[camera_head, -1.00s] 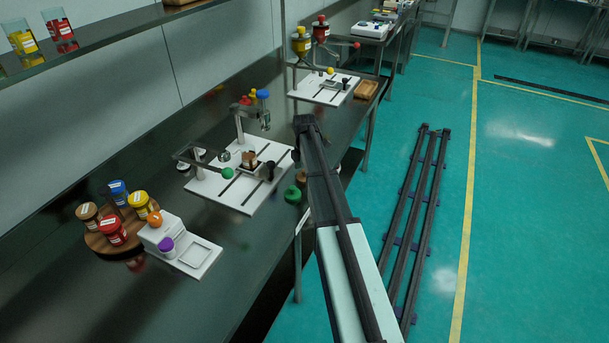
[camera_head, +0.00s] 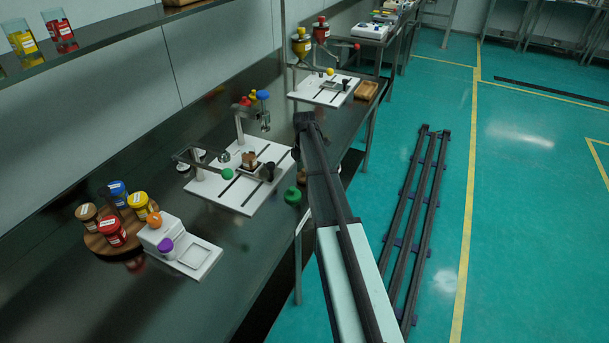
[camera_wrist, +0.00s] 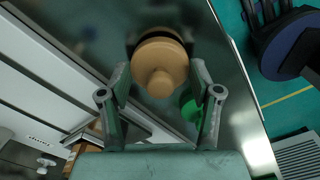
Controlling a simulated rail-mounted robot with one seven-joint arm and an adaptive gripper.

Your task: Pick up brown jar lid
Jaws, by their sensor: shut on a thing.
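The brown jar lid (camera_wrist: 160,62), tan and round with a small knob, sits between the two fingers of my gripper (camera_wrist: 163,82) in the wrist view. The fingers are closed on its sides, with the knob facing the camera. In the head view my arm hides most of the gripper, and only a small brown patch shows beside the arm, just above the green lid. What lies directly under the lid is hidden, so I cannot tell how high it is above the bench.
A green lid (camera_head: 292,196) lies close by on the bench edge; it also shows in the wrist view (camera_wrist: 191,109). The white sieve board (camera_head: 240,196) with posts stands to the left. A round wooden rack (camera_head: 105,242) of jars and a white scale (camera_head: 205,258) stand farther left.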

